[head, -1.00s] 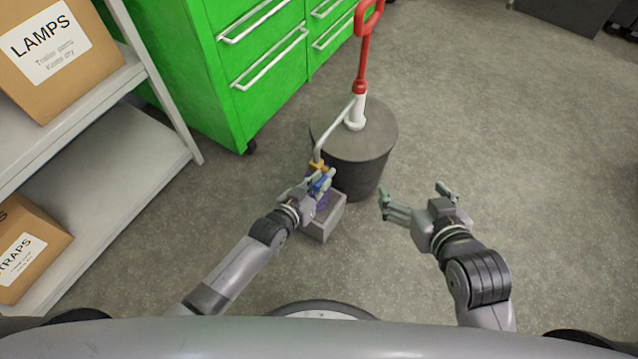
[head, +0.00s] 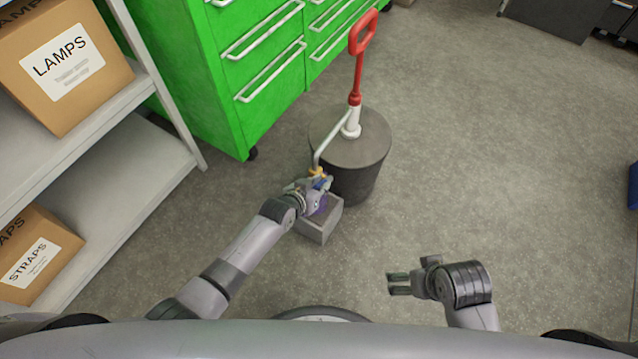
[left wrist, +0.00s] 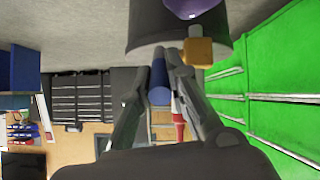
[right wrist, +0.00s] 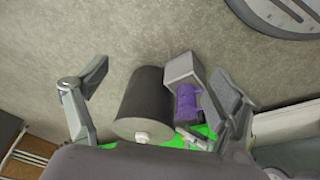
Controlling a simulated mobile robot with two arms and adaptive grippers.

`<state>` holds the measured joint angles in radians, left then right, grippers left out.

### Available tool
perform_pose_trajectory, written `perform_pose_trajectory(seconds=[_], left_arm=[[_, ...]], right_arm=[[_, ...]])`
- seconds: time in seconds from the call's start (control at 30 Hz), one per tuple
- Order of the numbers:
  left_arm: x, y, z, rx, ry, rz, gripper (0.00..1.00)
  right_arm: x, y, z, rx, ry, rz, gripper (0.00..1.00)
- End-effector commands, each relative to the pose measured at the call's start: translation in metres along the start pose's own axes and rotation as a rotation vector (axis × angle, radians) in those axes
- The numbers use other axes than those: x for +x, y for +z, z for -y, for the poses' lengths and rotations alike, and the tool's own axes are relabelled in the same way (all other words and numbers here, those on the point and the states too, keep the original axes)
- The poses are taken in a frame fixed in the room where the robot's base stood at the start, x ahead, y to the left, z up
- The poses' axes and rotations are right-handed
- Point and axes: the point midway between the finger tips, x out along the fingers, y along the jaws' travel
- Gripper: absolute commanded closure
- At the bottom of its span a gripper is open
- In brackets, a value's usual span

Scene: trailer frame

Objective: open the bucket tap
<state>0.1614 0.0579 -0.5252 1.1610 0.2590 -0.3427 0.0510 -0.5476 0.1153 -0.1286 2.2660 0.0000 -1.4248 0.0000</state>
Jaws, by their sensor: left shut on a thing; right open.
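The dark grey bucket (head: 352,165) stands on the floor with a red-handled pump (head: 358,70) on its lid. A pale spout pipe (head: 333,138) runs from the pump down to a brass tap (head: 316,172). The tap's blue lever (left wrist: 158,85) lies between my left fingers, and the brass body (left wrist: 197,50) shows beside them. My left gripper (head: 324,184) is shut on the lever; its hand partly hides the tap in the head view. My right gripper (head: 408,273) is open and empty, apart from the bucket, at the lower right.
A green drawer cabinet (head: 225,75) is behind, and a shelf with cardboard boxes (head: 65,65) is at the left.

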Motion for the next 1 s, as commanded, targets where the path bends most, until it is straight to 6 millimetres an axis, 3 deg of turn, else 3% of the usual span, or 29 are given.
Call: perform_pose_trajectory(seconds=[0.2,0.5,0.7,1.0], left_arm=[[-0.001,-0.01,0.001,0.002,-0.017,0.066,1.0],[0.0,-0.016,0.0,0.001,-0.038,0.172,1.0],[0.002,-0.021,-0.001,0.001,-0.053,0.244,1.0],[0.004,-0.026,-0.002,0.001,-0.071,0.339,1.0]], right_arm=[[0.049,0.012,0.003,-0.004,-0.005,0.032,0.14],[0.106,0.042,0.006,-0.01,-0.01,0.064,0.14],[0.133,0.064,0.008,-0.014,-0.013,0.082,0.14],[0.155,0.09,0.009,-0.018,-0.015,0.099,0.14]])
